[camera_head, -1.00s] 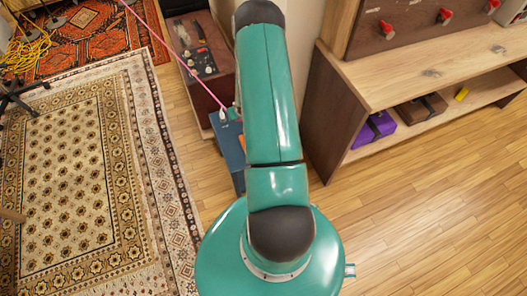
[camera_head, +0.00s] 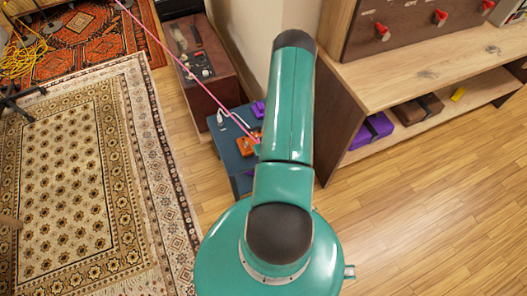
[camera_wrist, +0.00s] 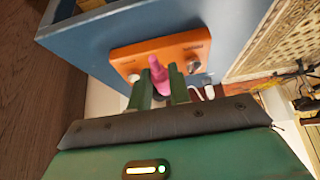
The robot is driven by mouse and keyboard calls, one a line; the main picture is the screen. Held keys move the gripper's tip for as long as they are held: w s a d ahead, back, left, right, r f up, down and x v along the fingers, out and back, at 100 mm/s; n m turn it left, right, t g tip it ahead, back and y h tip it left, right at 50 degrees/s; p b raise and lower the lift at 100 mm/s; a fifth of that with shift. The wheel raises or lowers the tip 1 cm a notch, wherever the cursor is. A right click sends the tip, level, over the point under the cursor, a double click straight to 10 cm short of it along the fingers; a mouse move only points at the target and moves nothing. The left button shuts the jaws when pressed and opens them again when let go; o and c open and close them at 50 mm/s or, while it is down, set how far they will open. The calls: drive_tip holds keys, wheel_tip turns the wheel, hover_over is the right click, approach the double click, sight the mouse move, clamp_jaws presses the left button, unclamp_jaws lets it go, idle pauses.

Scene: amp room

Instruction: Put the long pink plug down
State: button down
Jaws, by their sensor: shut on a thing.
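The long pink plug (camera_wrist: 158,78) is between the two green fingers of my gripper (camera_wrist: 161,84) in the wrist view. The gripper is shut on it. The plug lies in front of the orange box (camera_wrist: 125,64); I cannot tell whether it touches the box. In the head view, a pink cable (camera_head: 190,73) runs from the top left down to beside my arm, near the orange box (camera_head: 246,146). The plug and fingers are largely hidden by my arm there.
The orange box sits on a blue stand (camera_head: 229,160), with a purple object (camera_head: 258,109) behind it. A white plug (camera_head: 221,115) is at its left edge. A brown cabinet (camera_head: 207,98) stands behind. A wooden shelf (camera_head: 400,82) is at right. Floor in front is clear.

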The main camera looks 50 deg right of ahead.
drive_tip(key=shift+s+f, duration=0.15)
drive_tip(key=shift+f, duration=0.75)
drive_tip(key=shift+s+f, duration=0.1)
drive_tip(key=shift+f, duration=0.75)
drive_tip(key=shift+f, duration=0.15)
drive_tip(key=shift+f, duration=0.25)
drive_tip(key=c, duration=1.3)
unclamp_jaws()
drive_tip(key=shift+r, duration=0.25)
drive_tip(key=v, duration=1.2)
drive_tip(key=shift+r, duration=0.25)
drive_tip(key=shift+w, duration=0.1)
